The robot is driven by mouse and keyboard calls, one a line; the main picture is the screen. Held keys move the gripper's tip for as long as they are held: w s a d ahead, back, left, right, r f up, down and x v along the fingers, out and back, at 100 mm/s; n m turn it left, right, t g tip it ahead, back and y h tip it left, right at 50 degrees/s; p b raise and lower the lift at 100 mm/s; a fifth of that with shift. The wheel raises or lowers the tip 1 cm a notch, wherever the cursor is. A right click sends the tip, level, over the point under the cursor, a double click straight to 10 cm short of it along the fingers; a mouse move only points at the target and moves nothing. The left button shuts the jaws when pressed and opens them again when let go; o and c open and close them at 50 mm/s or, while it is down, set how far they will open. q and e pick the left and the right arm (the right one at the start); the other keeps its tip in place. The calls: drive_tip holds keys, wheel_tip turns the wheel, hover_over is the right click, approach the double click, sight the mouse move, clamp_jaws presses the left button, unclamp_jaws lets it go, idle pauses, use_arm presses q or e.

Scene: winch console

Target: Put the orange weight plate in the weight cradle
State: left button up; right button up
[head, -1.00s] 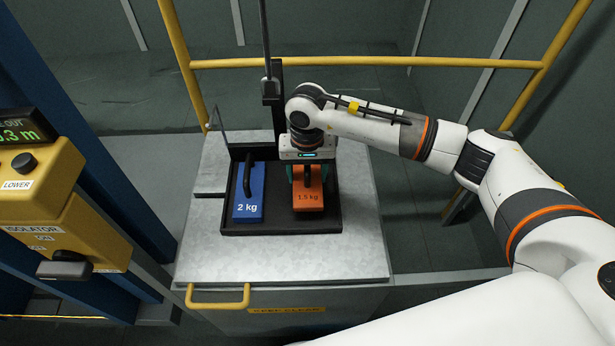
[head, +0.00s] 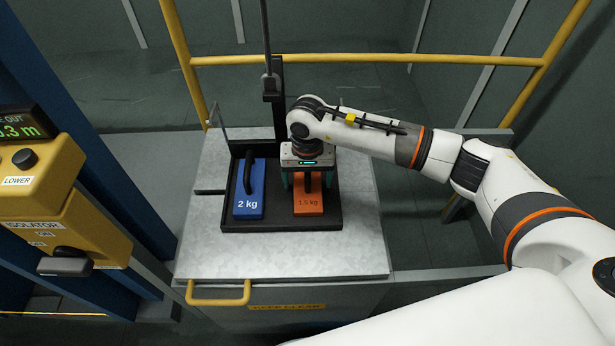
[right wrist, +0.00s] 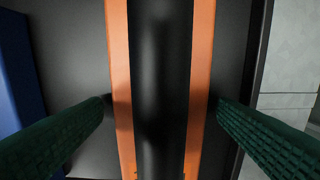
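The orange weight plate (head: 309,207), marked 1.5 kg, lies in the right part of a black tray (head: 280,226) with a black handle on top. My right gripper (head: 309,184) is over it, pointing down, its fingers on either side of the handle. In the right wrist view the black handle (right wrist: 160,90) runs between two green fingers, with orange plate edges (right wrist: 201,80) beside it. Gaps show between fingers and handle, so the gripper is open. I cannot tell whether the tray with its upright post (head: 274,110) is the weight cradle. My left gripper is not in view.
A blue 2 kg plate (head: 249,190) lies close on the left in the tray. The tray sits on a grey cabinet top (head: 270,258) with bare room in front. Yellow rails (head: 400,59) stand behind. A yellow control box (head: 70,225) is at the left.

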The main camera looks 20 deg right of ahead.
wheel_tip(320, 180, up, 12)
drive_tip(key=shift+r, duration=0.1)
idle(0.5)
